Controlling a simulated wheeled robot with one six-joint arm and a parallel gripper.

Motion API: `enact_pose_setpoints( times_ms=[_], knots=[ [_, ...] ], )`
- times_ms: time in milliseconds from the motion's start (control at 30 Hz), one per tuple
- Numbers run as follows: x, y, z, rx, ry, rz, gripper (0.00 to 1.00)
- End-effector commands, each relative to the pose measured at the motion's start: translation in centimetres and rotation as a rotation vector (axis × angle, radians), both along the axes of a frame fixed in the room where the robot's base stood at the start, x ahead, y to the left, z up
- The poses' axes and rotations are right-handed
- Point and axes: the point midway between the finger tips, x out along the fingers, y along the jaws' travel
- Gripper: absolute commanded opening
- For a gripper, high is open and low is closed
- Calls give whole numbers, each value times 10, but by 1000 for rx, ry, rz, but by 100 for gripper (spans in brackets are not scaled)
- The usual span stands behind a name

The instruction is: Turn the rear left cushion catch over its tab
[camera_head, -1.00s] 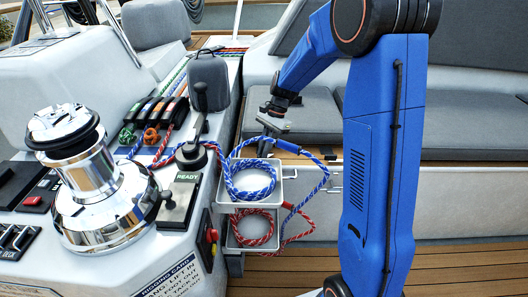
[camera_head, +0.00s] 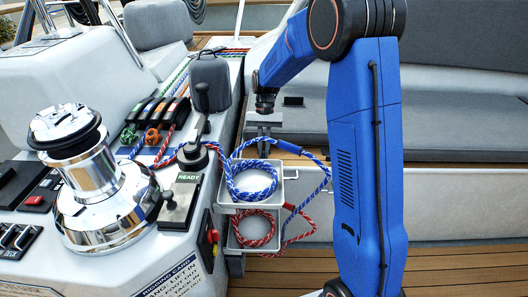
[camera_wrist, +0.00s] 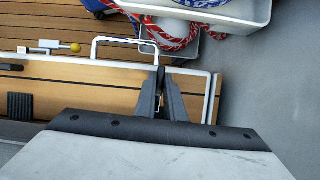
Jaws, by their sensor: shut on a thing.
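My gripper (camera_head: 264,130) points down at the front edge of the grey seat, near its left end in the head view. In the wrist view, its dark fingers (camera_wrist: 161,98) are shut on a small dark piece (camera_wrist: 160,76) at the wooden edge, presumably the cushion catch. Most of that piece is hidden between the fingers, so I cannot tell how it is turned. A black block (camera_head: 293,101) sits on the grey cushion (camera_head: 310,122), right of the gripper. I cannot tell which part is the tab.
Two white trays (camera_head: 282,202) with blue and red rope coils stand in front of the gripper. A winch (camera_head: 95,185) and console are at left. The wrist view shows a metal loop (camera_wrist: 97,48) and a yellow-ended pin (camera_wrist: 75,47) near the wooden edge.

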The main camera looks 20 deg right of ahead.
Motion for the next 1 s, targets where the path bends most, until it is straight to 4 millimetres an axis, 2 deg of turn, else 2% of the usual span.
enact_pose_setpoints(
  times_ms=[633,700,733,1000],
  knots=[
    [1,0,0,0,-2,53,0],
    [1,0,0,-1,-2,52,21],
    [1,0,0,-1,-2,52,28],
    [0,0,0,0,-1,52,28]
  ],
)
